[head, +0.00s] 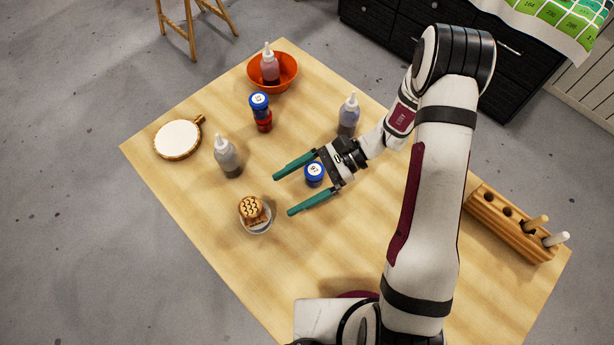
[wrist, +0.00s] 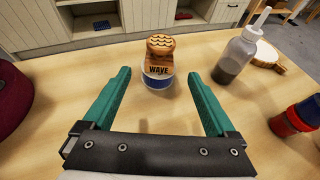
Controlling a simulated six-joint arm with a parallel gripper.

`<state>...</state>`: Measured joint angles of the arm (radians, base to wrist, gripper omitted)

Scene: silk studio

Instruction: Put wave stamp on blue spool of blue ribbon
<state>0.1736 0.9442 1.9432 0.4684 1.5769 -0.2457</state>
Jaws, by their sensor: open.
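The wave stamp (head: 251,207) is wooden, with a dark wave pattern on top; in the wrist view the word WAVE shows on its side (wrist: 159,70). In the wrist view the stamp stands ahead, between the fingertips. One blue spool with a white label (head: 315,169) is close by the gripper's palm in the head view. Another blue spool (head: 259,101) stands stacked on a red spool (head: 264,123).
Bottles stand at the left (head: 228,158) and behind the gripper (head: 348,117); another stands in an orange bowl (head: 290,82). A round hoop (head: 177,139) lies at the left corner. A wooden rack with pegs (head: 508,226) is at the right. The front-left table is clear.

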